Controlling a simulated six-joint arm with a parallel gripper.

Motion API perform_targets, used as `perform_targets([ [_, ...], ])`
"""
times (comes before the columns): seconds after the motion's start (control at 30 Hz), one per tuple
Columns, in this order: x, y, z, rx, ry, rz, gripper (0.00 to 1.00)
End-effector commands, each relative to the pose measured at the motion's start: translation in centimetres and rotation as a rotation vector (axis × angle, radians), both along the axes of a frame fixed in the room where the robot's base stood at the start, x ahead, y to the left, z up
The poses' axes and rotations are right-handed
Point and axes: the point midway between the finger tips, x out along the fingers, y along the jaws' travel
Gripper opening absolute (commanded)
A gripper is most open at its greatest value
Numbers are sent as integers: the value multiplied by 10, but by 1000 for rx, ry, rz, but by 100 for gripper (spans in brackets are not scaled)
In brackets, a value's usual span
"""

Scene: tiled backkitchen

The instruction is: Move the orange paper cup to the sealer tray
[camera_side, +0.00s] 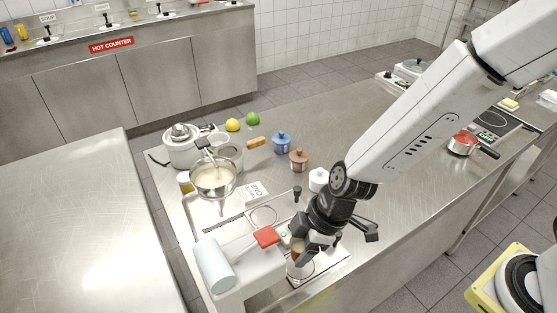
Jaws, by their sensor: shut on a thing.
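My gripper (301,253) is shut on the orange paper cup (296,249) at the front of the steel table. Only a small orange-brown part of the cup shows between the dark fingers; the rest is hidden. Right below is the sealer tray (302,269), a pale round holder at the front of the sealer. I cannot tell whether the cup touches it. The sealer (245,265) has a white roll at its left and a red handle tip just left of my gripper.
A funnel of pale batter (214,178) stands on a frame behind the sealer. A blue pot (281,142), a brown pot (299,159) and a white pot (318,179) stand behind my gripper. The table's middle right is clear.

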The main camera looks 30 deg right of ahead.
Motion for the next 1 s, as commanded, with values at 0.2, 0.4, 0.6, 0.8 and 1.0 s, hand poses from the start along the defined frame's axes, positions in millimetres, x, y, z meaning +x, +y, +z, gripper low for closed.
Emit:
perform_targets([
  [0.2, 0, 0, -7, 0, 1, -2, 0],
  [0.4, 0, 0, -17, 0, 1, -3, 0],
  [0.6, 0, 0, -26, 0, 2, -1, 0],
  [0.8, 0, 0, -31, -1, 1, -1, 0],
  [1.0, 0, 0, -33, 0, -1, 0, 0],
])
